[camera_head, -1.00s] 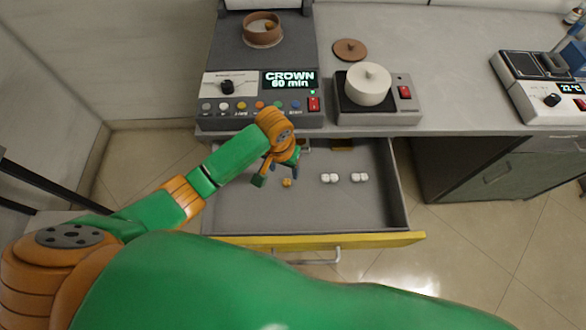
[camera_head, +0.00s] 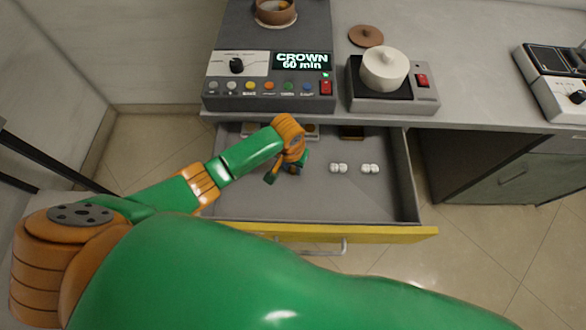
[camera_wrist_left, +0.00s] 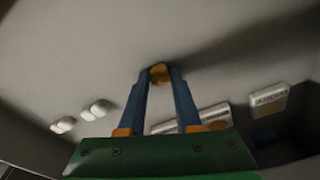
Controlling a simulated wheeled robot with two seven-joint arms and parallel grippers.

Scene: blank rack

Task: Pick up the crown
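The crown (camera_wrist_left: 158,73) is a small gold-orange piece. In the left wrist view it lies between the tips of the two blue fingers of my left gripper (camera_wrist_left: 160,75), at the drawer floor. It fills most of the gap, and I cannot tell whether both fingers press on it. In the head view my left gripper (camera_head: 286,172) is low inside the open drawer (camera_head: 350,205) and hides the crown. My right gripper is not in view.
White tooth-like pieces (camera_head: 338,168) and (camera_head: 370,168) lie right of the gripper in the drawer. More small items sit at the drawer's back. Above are a control unit (camera_head: 245,100) reading "CROWN 60 min" and a hot plate with a white pot (camera_head: 384,70).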

